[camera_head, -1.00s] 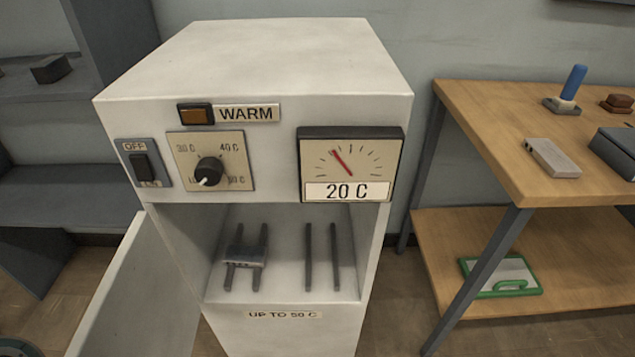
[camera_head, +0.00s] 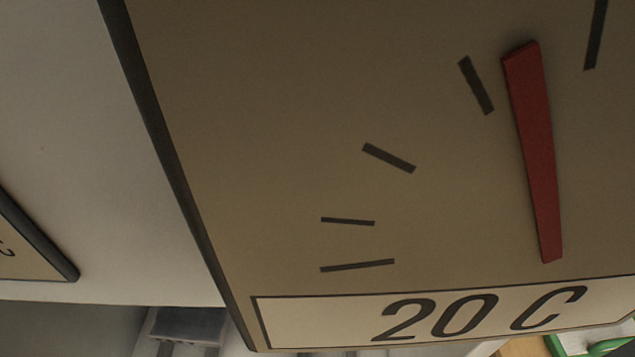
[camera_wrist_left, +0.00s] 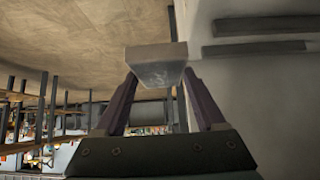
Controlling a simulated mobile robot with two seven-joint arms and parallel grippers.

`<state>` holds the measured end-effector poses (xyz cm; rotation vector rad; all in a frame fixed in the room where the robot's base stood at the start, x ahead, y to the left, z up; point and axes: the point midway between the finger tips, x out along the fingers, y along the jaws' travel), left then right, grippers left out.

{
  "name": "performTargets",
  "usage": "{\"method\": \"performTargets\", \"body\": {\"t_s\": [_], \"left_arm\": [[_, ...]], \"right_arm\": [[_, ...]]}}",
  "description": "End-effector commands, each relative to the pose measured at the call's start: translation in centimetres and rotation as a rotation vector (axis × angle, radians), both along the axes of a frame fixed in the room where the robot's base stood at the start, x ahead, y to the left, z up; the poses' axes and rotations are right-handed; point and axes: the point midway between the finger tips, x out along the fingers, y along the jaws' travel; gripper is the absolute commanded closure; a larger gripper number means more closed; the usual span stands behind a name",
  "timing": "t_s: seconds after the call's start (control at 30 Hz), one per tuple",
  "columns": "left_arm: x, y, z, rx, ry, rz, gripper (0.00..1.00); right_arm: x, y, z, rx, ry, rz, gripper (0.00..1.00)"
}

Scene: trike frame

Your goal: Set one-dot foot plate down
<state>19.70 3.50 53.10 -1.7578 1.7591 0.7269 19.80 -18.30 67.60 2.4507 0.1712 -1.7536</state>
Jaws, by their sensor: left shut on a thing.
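In the left wrist view my left gripper (camera_wrist_left: 159,82) is shut on a grey block-like plate (camera_wrist_left: 157,66), taken as the one-dot foot plate; no dots show on its visible face. Two dark parallel rails (camera_wrist_left: 262,26) lie on a pale surface to the right of the held plate, apart from it. In the head view neither gripper shows. A grey plate (camera_head: 187,325) shows partly at the bottom left, inside the warming cabinet; its dots cannot be seen.
The gauge (camera_head: 300,180) reading 20 C fills most of the head view, very close. The cabinet's white front (camera_head: 70,120) is at the left. A bit of a green-edged item (camera_head: 570,348) shows at the lower right. Shelving (camera_wrist_left: 40,110) stands at the left in the wrist view.

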Motion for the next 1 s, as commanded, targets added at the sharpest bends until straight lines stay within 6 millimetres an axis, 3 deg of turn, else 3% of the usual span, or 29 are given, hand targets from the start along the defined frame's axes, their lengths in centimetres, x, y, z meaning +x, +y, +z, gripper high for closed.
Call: {"method": "performTargets", "body": {"t_s": [0.17,0.5,0.6,0.9,1.0], "left_arm": [[3.7,-0.8,-0.3,-0.004,-0.008,0.001,1.00],[13.4,-2.7,-0.8,-0.003,-0.006,-0.001,1.00],[15.3,-3.1,-0.5,-0.003,-0.004,0.000,1.00],[17.6,-3.6,-0.2,-0.003,-0.004,0.001,1.00],[17.5,-3.5,-2.2,-0.002,0.001,0.001,1.00]], "right_arm": [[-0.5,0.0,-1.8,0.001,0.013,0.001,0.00],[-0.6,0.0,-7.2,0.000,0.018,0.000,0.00],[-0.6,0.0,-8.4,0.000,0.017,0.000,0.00],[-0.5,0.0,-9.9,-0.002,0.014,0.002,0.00],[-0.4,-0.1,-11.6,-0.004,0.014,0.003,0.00]]}}
